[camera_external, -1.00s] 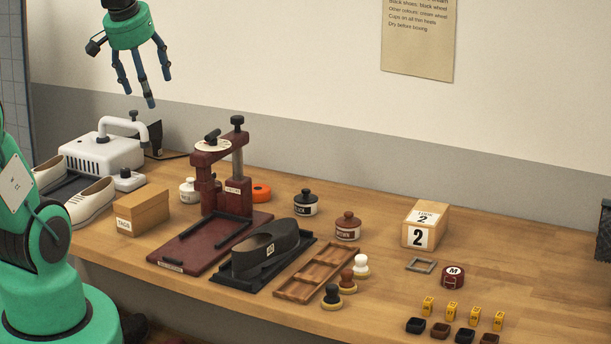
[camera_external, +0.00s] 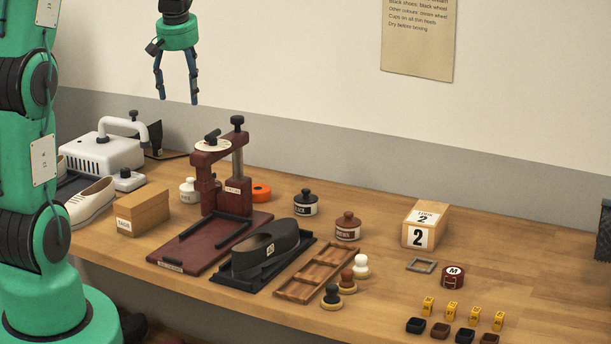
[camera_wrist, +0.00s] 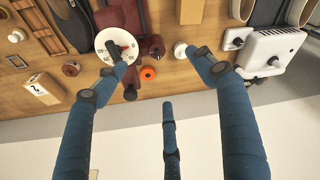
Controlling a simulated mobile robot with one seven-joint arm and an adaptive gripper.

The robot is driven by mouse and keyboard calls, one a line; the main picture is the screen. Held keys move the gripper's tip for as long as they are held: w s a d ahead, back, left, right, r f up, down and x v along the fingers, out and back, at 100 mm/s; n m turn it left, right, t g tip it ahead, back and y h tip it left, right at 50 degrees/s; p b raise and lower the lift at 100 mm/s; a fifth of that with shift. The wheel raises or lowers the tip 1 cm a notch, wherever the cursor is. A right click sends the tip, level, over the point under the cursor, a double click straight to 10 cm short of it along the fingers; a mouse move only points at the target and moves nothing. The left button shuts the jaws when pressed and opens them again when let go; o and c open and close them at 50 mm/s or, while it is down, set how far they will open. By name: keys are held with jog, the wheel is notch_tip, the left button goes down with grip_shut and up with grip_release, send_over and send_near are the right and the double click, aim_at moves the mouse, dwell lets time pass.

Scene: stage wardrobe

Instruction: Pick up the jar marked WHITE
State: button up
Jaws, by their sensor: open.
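The white jar (camera_external: 187,191) stands upright on the wooden table, just left of the dark red press. Its label is too small to read fully. It also shows in the wrist view as a round white top (camera_wrist: 180,49), close beside the tip of one finger in the picture. My gripper (camera_external: 177,98) has its blue fingers spread and pointing down. It is empty and high above the table, over the jar's side of the table and well apart from it.
The dark red press (camera_external: 236,190) stands right of the jar, with an orange ring (camera_external: 261,193) behind it. A tan box (camera_external: 143,212) is in front of the jar. A white machine (camera_external: 105,152) stands to the left. Black (camera_external: 305,206) and brown (camera_external: 347,230) jars stand farther right.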

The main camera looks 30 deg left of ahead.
jog(key=w+a+f+n+g, duration=0.1)
jog(key=w+a+f, duration=0.2)
jog(key=w+f, duration=0.25)
jog(key=w+a+f+n, duration=0.1)
jog(key=w+a+f, duration=0.2)
jog(key=w+f, duration=0.25)
jog(key=n, duration=0.2)
send_near(191, 178)
jog(key=r, duration=0.1)
jog(key=shift+w+d+g, duration=0.1)
jog(key=shift+w+g, duration=0.2)
jog(key=shift+g, duration=0.1)
jog(key=shift+w+a+f+b, duration=0.15)
jog(key=shift+f+b, duration=0.1)
jog(key=shift+f, duration=1.15)
jog(key=shift+w+a+f+b, duration=0.1)
jog(key=shift+a+f+b, duration=0.1)
jog(key=shift+f, duration=1.2)
jog(key=shift+w+a+f+b, duration=0.1)
jog(key=shift+f+b, duration=0.15)
jog(key=shift+f, duration=1.15)
jog(key=shift+s+f, duration=0.1)
jog(key=shift+a+f+b, duration=0.2)
jog(key=shift+f+b, duration=0.45)
jog(key=shift+f, duration=1.85)
